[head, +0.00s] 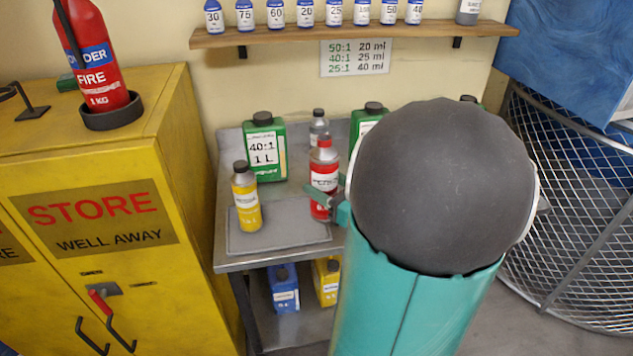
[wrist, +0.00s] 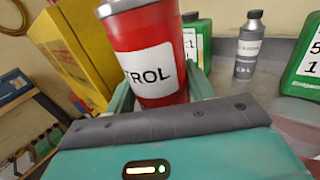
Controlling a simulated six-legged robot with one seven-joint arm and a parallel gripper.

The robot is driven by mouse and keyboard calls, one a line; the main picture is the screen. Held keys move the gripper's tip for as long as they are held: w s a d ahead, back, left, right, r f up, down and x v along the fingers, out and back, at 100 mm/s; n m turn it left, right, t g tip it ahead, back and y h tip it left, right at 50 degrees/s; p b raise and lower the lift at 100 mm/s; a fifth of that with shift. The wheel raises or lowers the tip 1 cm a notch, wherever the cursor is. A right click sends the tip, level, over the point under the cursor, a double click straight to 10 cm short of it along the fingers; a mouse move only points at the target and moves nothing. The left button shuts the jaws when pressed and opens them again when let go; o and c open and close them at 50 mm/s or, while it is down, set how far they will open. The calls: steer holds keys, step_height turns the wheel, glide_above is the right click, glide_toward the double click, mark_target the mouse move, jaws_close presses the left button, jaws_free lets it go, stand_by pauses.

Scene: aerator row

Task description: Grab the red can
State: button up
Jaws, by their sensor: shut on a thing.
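My arm hides part of the bench to the right. I cannot tell whether the can's base touches the bench.
A yellow bottle (head: 245,198) stands on the grey mat (head: 290,237) left of the can. A green 40:1 jug (head: 265,150) and a grey bottle (head: 318,128) stand behind. A yellow cabinet (head: 100,190) bounds the left; a shelf of small bottles (head: 290,35) hangs above.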

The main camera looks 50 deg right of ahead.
mark_target(331, 185)
steer(key=shift+s+a+r, duration=0.15)
steer(key=shift+s+r, duration=0.15)
steer(key=shift+s, duration=0.3)
steer(key=shift+s+a+r, duration=0.15)
steer(key=shift+s+r, duration=0.1)
steer(key=shift+s, duration=0.4)
steer(key=shift+s+a+r, duration=0.15)
steer(key=shift+s+r, duration=0.15)
steer(key=shift+s, duration=0.3)
